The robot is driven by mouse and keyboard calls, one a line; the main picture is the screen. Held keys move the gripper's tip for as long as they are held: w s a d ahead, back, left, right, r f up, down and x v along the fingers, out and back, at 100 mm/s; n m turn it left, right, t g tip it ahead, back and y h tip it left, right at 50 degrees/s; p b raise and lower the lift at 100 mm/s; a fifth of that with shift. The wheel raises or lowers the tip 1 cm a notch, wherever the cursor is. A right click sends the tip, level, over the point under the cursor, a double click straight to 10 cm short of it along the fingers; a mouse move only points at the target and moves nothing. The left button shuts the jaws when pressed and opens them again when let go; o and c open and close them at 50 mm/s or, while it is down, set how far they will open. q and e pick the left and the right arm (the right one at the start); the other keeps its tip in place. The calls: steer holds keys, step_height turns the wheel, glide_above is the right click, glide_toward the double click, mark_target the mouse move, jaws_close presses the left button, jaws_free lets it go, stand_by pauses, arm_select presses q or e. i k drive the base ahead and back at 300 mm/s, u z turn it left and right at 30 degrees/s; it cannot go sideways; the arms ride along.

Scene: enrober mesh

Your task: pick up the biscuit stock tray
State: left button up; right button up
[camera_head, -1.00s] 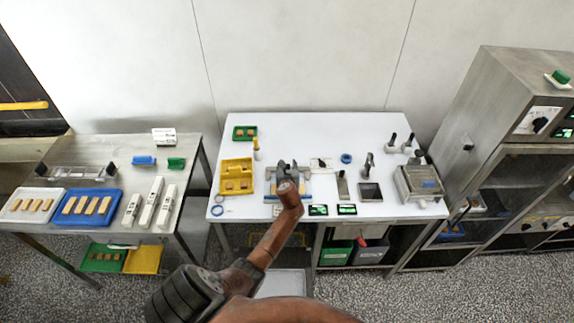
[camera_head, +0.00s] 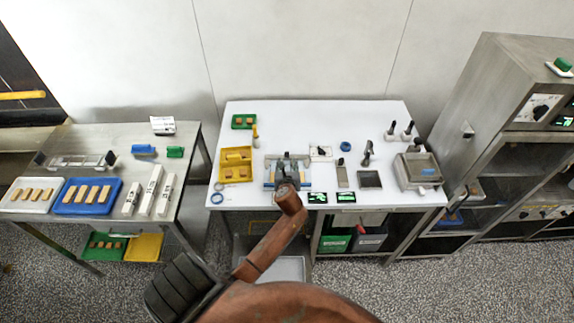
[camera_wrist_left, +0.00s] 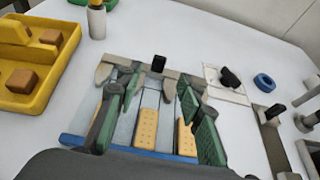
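Several trays hold biscuits, and I cannot tell by label which is the stock tray. On the left table are a blue tray (camera_head: 115,207) with several biscuits and a white tray (camera_head: 8,207) with several biscuits. A small green tray (camera_head: 233,122) with biscuits sits at the back left of the white table. My left gripper (camera_wrist_left: 160,90) is open in the left wrist view, its green-padded fingers apart above a blue-edged fixture (camera_wrist_left: 70,140) with biscuits in its lanes. No tray is between the fingers. My right gripper is not in view.
A yellow divided tray (camera_head: 236,180) with brown blocks stands left of the fixture; a bottle (camera_head: 255,136) is behind it. Small tools and a metal box (camera_head: 419,170) fill the right. White boxes (camera_head: 150,190) stand beside the blue tray. The white table's back middle is clear.

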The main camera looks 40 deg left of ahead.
mark_target(286, 268)
steer(key=k, duration=1.5)
